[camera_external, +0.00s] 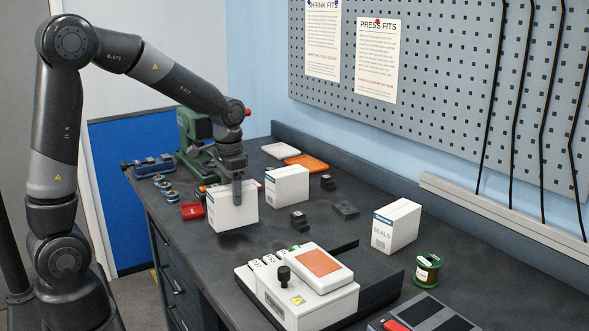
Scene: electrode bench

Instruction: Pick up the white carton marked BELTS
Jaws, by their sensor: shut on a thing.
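My gripper (237,192) is shut on a white carton (221,213) with a blue stripe at its left edge. One dark finger lies across the carton's near face; the other finger is hidden behind it. A dark shadow lies on the bench below the carton, so it seems held a little above the top. No marking can be read on this carton. A second white carton (291,190) stands just behind and to the right, with its marking too small to read. A third white carton (394,229), marked SEALS, stands farther right.
A white device with an orange panel (319,263) stands at the front of the dark bench. Small black blocks (299,220), a red tray (192,210) and a green machine (190,140) are near the held carton. A wire spool (427,268) is at right.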

